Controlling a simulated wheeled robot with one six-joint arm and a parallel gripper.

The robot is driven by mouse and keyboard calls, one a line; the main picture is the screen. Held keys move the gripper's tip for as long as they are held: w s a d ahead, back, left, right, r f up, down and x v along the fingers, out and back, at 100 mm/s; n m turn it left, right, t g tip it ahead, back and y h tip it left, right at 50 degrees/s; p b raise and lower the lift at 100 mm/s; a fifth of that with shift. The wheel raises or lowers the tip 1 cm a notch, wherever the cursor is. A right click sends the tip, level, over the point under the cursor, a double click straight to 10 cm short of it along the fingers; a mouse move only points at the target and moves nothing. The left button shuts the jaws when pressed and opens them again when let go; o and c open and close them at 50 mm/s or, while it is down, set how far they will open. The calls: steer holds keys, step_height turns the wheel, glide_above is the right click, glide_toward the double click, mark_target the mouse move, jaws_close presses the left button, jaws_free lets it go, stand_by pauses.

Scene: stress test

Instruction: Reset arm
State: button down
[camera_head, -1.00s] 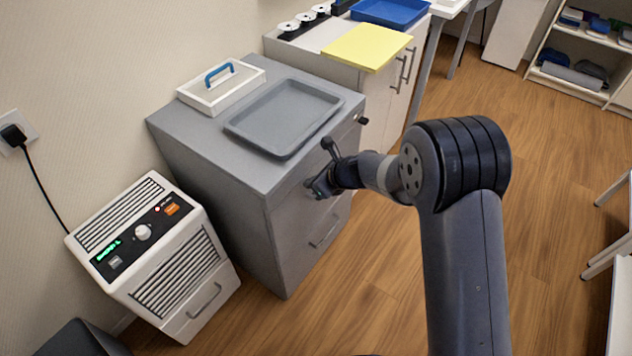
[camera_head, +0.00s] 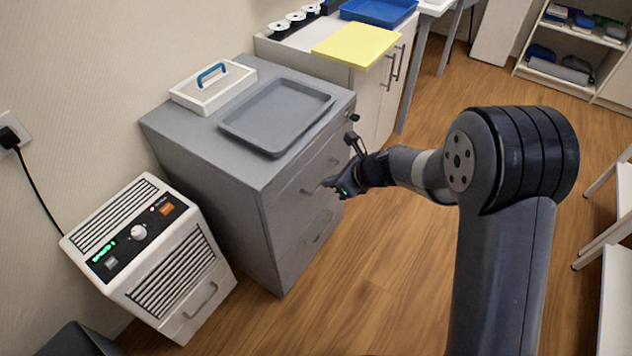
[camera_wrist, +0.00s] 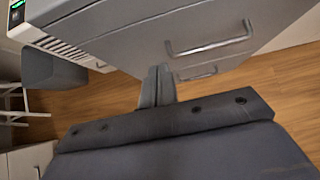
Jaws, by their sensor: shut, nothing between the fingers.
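My gripper (camera_head: 334,184) is in front of the grey drawer cabinet (camera_head: 205,165), near its drawer fronts in the head view. Its fingers are together in the wrist view (camera_wrist: 157,82), with nothing between them. The arm reaches in from the lower right. In the wrist view the cabinet's drawer front with its metal handle (camera_wrist: 210,46) lies beyond the fingers. I cannot tell how wide the gap between fingers and cabinet is.
A grey tray (camera_head: 275,115) and a white caddy with a blue handle (camera_head: 212,88) sit on the cabinet. A white appliance (camera_head: 148,255) stands left. A yellow board (camera_head: 356,45) overhangs the back counter. White furniture (camera_head: 606,225) stands right. Wood floor (camera_head: 390,270) is open between.

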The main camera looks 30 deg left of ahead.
steer(key=v, duration=0.4)
steer(key=shift+d, duration=0.1)
glide_toward(298, 181)
step_height(298, 181, down, 3)
steer(key=a, duration=0.1)
steer(key=a+f, duration=0.1)
steer(key=a, duration=0.1)
steer(key=shift+s, duration=0.1)
steer(key=shift+a, duration=0.65)
